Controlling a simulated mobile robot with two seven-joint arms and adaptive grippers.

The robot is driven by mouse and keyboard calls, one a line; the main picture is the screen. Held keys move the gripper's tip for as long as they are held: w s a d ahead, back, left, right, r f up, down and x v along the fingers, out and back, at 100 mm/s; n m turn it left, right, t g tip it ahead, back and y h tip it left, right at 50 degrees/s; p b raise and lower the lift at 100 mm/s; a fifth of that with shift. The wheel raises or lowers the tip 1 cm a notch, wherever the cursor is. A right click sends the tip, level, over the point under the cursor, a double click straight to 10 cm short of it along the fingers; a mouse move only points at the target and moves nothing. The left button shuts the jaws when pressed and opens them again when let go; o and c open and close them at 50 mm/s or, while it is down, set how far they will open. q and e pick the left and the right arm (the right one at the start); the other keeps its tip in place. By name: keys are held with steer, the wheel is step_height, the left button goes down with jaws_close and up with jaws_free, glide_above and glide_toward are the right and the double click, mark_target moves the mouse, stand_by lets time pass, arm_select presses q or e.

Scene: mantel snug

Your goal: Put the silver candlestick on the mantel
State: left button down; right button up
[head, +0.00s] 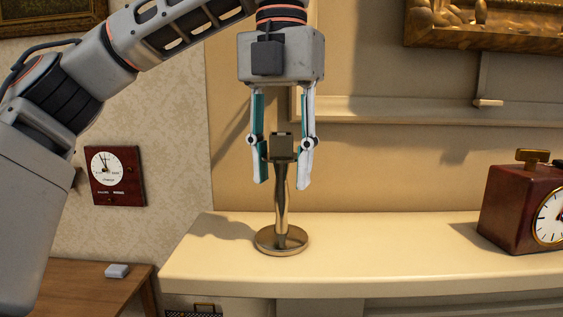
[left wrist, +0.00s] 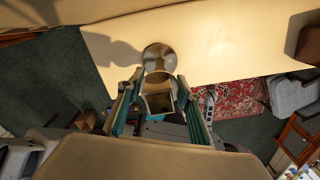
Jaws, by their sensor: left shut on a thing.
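The candlestick (head: 281,205), shiny metal with a warm tint, is upright with its round base over the cream mantel (head: 400,258). I cannot tell for sure whether the base rests on the mantel or hovers just above it. My left gripper (head: 282,184) points down from above, shut on the candlestick's upper part, with a finger on each side. In the left wrist view the square top of the candlestick sits between the fingers (left wrist: 157,104), and its round base (left wrist: 160,57) lies over the mantel (left wrist: 215,45). My right gripper is not in view.
A dark red clock (head: 515,205) with a brass handle stands on the mantel at right. Bare mantel lies between it and the candlestick. A wall clock (head: 115,175) hangs at left, above a wooden table (head: 85,285). A gilt-framed picture (head: 485,30) hangs at upper right.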

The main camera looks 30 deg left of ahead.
arm_select(q)
steer(key=c, duration=1.4)
jaws_free()
steer(key=shift+f, duration=0.1)
step_height(320, 180, up, 12)
steer(key=shift+r, duration=0.2)
